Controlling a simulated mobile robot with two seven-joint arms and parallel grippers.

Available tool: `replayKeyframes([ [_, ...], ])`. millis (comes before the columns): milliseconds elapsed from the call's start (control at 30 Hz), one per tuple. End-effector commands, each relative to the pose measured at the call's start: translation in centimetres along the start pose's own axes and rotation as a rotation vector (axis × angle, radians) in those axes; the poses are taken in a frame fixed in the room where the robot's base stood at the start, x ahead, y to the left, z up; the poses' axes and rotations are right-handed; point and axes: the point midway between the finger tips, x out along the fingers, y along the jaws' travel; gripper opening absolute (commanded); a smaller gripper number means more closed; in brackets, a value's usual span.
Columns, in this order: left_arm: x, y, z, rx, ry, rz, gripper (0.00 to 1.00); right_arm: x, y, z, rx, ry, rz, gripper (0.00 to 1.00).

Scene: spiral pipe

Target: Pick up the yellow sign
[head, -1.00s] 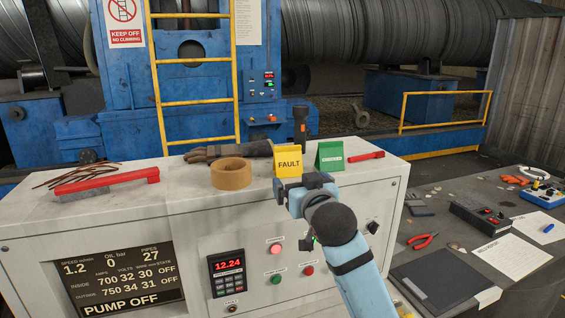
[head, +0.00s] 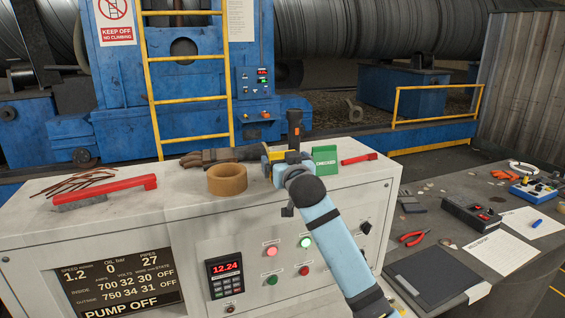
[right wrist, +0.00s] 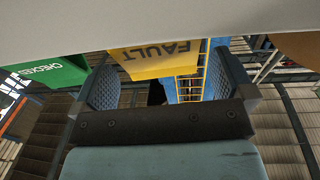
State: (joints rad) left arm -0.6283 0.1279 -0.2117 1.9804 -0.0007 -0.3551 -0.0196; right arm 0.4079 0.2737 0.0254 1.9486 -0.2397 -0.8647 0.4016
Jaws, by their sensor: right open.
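The yellow sign (head: 276,155) stands on top of the white console, mostly hidden behind my right gripper (head: 287,168) in the head view. In the right wrist view the yellow sign (right wrist: 158,58) shows upside down with the word FAULT. My right gripper (right wrist: 165,80) is open there, with one finger on each side of the sign. I cannot tell whether the fingers touch it. My left gripper is in neither view.
A green sign (head: 325,161) stands just right of the gripper. A tape roll (head: 227,180), a glove (head: 215,157), a dark upright torch (head: 295,130), a red-handled brush (head: 105,190) and a red marker (head: 359,159) are also on the console (head: 150,225).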

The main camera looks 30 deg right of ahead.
Motion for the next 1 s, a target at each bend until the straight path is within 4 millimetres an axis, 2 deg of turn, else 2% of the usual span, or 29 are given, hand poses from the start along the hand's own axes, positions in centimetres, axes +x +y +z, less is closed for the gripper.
replayKeyframes([
  [33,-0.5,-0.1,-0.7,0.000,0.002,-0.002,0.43,0.8,0.1,-0.5,-0.001,-0.001,0.001,1.00],
  [167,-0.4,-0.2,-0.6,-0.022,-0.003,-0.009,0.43,2.2,0.0,-0.2,-0.001,-0.001,0.001,1.00],
  [433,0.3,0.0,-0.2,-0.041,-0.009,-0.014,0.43,2.5,0.0,-0.1,0.000,0.000,0.000,1.00],
  [467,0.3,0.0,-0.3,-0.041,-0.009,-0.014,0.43,2.5,0.0,-0.1,0.000,0.000,0.000,0.95],
  [633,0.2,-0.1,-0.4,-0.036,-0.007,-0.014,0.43,2.5,0.0,-0.1,0.000,0.000,0.000,0.56],
  [667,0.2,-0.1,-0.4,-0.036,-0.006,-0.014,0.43,2.5,0.0,-0.1,0.000,0.000,0.000,0.53],
  [1000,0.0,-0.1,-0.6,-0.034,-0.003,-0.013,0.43,2.5,0.0,-0.3,0.001,0.001,0.000,0.53],
])
